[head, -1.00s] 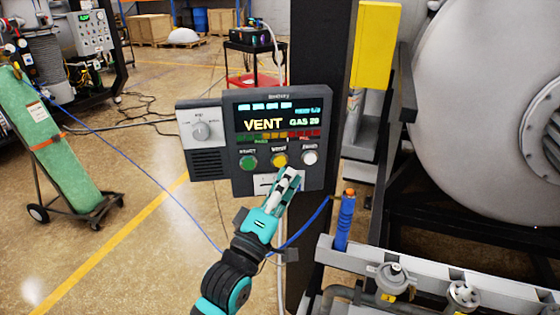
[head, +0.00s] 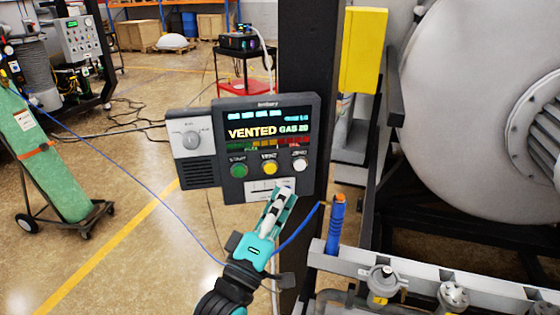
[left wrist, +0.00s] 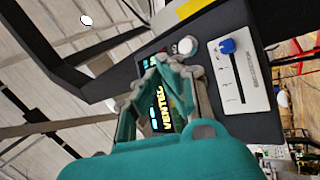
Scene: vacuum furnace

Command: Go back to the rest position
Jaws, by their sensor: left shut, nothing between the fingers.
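My left gripper (head: 281,196) is shut and empty in the head view, just below and in front of the control panel (head: 227,110). The panel's screen (head: 266,124) reads "VENTED GAS 20". Below the screen are a green button (head: 239,170), a yellow button (head: 269,167) and a white button (head: 300,164). The gripper's fingers overlap the lower edge of the panel, and I cannot tell whether they touch it. In the left wrist view the gripper (left wrist: 160,75) shows in front of the panel (left wrist: 265,130), near the white button (left wrist: 187,45). My right gripper is not in view.
A dark post (head: 312,50) stands behind the panel. To the right are a large grey vessel (head: 460,110) and a rail with valves (head: 420,285). A green cylinder (head: 45,160) on a cart stands left, with open floor between.

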